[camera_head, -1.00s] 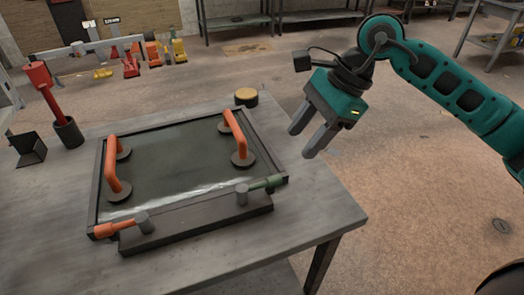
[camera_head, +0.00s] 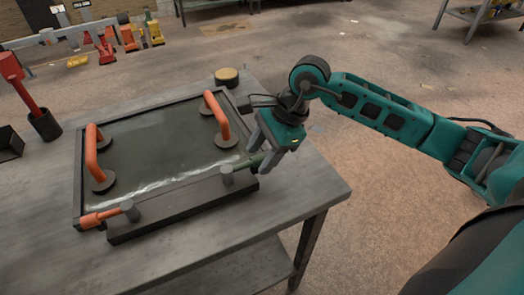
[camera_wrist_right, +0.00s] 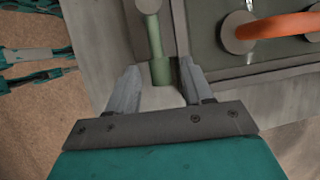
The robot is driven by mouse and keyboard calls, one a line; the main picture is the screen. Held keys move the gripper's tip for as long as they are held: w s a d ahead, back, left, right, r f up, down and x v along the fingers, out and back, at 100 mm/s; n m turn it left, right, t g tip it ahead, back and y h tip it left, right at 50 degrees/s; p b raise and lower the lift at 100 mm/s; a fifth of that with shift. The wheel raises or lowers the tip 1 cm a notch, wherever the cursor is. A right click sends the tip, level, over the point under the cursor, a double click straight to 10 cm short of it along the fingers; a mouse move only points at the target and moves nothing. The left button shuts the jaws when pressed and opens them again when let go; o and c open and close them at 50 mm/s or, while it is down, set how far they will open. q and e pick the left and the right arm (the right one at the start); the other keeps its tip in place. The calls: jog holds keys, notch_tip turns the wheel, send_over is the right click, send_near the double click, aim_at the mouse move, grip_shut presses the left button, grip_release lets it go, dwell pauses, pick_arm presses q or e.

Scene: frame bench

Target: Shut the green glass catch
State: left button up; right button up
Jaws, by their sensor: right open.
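The green glass catch (camera_head: 245,165) is a short lever on a grey round pivot (camera_head: 227,175) at the front right of the framed glass panel (camera_head: 160,145). Its lever points right along the front rail. My right gripper (camera_head: 257,161) is open, with its fingers on either side of the lever's free end. In the right wrist view, the green end of the catch (camera_wrist_right: 162,72) lies between the open fingertips (camera_wrist_right: 159,68), with a gap on each side. I cannot tell how far the fingers reach down past it. My left gripper is not in view.
An orange catch (camera_head: 99,217) sits at the front left of the frame. Two orange suction handles (camera_head: 92,152) (camera_head: 217,117) stand on the glass. A yellow-topped puck (camera_head: 227,75) and a red-handled tool in a dark cup (camera_head: 45,124) stand behind. The front tabletop (camera_head: 170,262) is clear.

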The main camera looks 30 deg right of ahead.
grip_shut()
dwell(0.5)
